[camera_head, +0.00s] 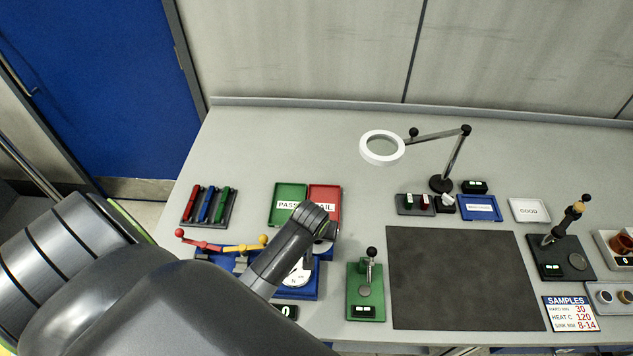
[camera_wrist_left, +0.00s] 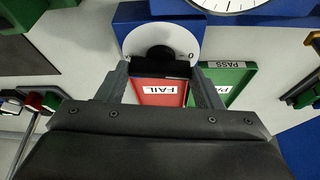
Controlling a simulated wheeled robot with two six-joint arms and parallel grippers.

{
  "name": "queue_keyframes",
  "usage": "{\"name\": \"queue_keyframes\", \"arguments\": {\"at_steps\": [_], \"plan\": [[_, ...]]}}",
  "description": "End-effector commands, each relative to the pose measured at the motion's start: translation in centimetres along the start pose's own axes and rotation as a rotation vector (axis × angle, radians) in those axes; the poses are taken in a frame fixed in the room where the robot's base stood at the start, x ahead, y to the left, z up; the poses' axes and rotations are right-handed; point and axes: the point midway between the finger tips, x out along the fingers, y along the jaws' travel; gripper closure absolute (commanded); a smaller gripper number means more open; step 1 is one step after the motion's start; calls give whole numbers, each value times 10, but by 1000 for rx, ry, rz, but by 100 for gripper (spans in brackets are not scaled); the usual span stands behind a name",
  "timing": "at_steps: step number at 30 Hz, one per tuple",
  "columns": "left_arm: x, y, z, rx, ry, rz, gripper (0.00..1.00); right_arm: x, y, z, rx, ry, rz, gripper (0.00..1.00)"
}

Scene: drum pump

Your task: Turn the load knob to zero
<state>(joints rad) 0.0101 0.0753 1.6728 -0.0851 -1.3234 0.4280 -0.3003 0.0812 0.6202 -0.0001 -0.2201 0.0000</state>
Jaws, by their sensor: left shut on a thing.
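The load knob (camera_wrist_left: 155,54) is black and sits on a round white plate (camera_wrist_left: 134,40) on a blue housing (camera_wrist_left: 205,42). A 0 mark shows on the plate's right side in the wrist view. My left gripper (camera_wrist_left: 160,72) is shut on the knob's bar, one finger at each end. In the head view my left gripper (camera_head: 318,222) is over the back right of the blue device (camera_head: 297,293) and hides most of the knob. A white gauge (camera_head: 296,278) on this device is partly hidden by my arm. My right gripper is not in view.
Green PASS (camera_head: 290,190) and red FAIL (camera_head: 326,192) trays lie behind the blue device. Red (camera_head: 200,245) and yellow (camera_head: 244,248) levers stand left of my gripper. A green stand (camera_head: 353,285) with a black-topped lever is at right. The dark mat (camera_head: 460,275) is bare.

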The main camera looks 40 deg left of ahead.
Motion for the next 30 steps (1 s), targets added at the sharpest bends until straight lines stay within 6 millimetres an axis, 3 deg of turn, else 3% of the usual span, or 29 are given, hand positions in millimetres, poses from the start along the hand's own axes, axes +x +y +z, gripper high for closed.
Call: {"name": "queue_keyframes", "arguments": {"at_steps": [10,26,27,30], "plan": [[-1,1,-2,-126,3,-51,63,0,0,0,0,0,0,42],[-1,1,-2,-149,3,-60,63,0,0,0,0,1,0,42],[-1,1,-2,-149,3,-60,37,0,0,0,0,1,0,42],[-1,1,-1,-148,2,-60,24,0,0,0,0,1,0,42]]}}
